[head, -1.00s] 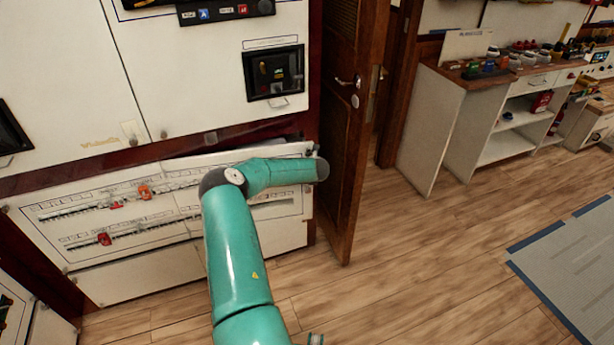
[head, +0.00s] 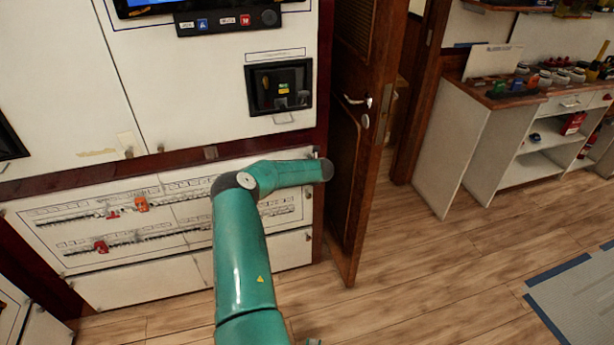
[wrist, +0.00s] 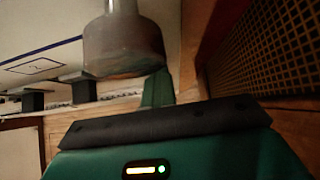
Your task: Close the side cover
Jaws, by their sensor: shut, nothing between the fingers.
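The white lower cabinet front with breaker rows (head: 172,222) is at the left in the head view and appears to be the side cover. Its top edge looks close to flush under the dark red-brown rail. Part of it is hidden behind my arm. My gripper (wrist: 160,122) shows in the wrist view as a dark bar on a green body, shut and empty. In the head view my arm's end is in front of the cover's upper right, and the fingers are hidden. The wrist view shows a grey cylindrical part (wrist: 123,45) close above the gripper, and whether they touch is unclear.
A brown wooden door (head: 352,130) stands ajar right of the cabinet, close to my arm's end. The upper cabinet (head: 200,90) has a small dark display. A white shelf unit (head: 465,150) stands farther right. The wooden floor (head: 420,270) between is clear.

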